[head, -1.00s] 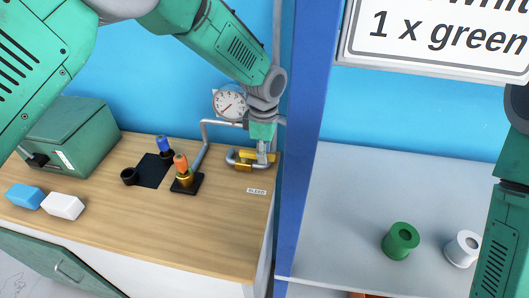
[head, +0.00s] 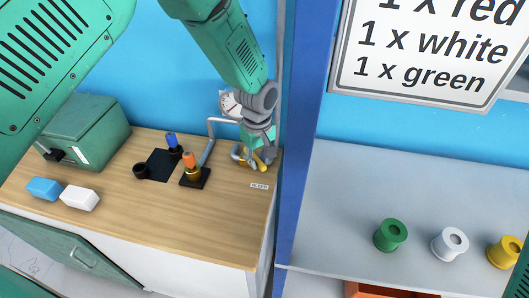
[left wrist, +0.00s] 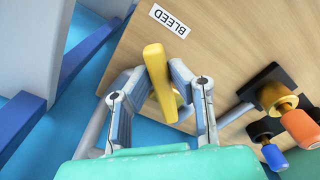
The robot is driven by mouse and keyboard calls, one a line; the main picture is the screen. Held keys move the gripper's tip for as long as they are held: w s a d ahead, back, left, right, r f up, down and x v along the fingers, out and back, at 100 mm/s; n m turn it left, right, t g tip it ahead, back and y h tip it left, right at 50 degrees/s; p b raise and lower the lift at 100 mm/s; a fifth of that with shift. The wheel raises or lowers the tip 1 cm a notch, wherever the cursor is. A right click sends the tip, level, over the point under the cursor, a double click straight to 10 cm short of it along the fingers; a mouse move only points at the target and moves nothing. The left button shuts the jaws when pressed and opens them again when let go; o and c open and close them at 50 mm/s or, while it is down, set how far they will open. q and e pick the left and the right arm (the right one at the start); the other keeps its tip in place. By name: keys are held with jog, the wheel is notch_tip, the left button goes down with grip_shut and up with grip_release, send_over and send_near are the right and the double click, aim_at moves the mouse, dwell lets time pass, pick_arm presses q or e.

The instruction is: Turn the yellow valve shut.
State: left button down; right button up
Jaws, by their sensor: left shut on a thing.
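The yellow valve handle (head: 260,165) is at the right end of the wooden bench, on a grey pipe by the wall. The left wrist view shows it as a flat yellow lever (left wrist: 158,72) pointing toward the BLEED label, with a round yellow part behind it. My left gripper (head: 255,152) reaches down over the valve and is shut on the lever, one finger on each side, as the left wrist view (left wrist: 157,80) shows. The gripper partly hides the valve in the head view. My right gripper is out of view.
A pressure gauge (head: 230,103) is close behind my left wrist. Orange-topped (head: 191,162) and blue-topped (head: 172,141) plugs stand left of the valve. A blue post (head: 303,130) rises just right. Green (head: 390,236), white (head: 449,244) and yellow (head: 504,252) spools stand on the grey shelf.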

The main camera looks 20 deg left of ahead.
pick_arm(q)
jog(key=m, duration=0.1)
jog(key=a+m+p, duration=0.1)
jog(key=m, duration=0.1)
jog(key=s+m, duration=0.1)
jog(key=shift+s+a+r+m, duration=0.1)
jog(key=shift+a+r+m, duration=0.05)
jog(key=shift+a+m, duration=0.15)
jog(key=m, duration=0.1)
jog(key=a+m+p, duration=0.1)
jog(key=m, duration=0.1)
jog(key=shift+s+a, duration=0.2)
jog(key=shift+s, duration=0.05)
jog(key=shift+a+m, duration=0.35)
jog(key=shift+m, duration=0.45)
jog(key=c, duration=1.5)
grip_release()
jog(key=shift+s, duration=0.1)
jog(key=shift+r, duration=0.1)
notch_tip(320, 180, up, 12)
jog(key=shift+f, duration=0.25)
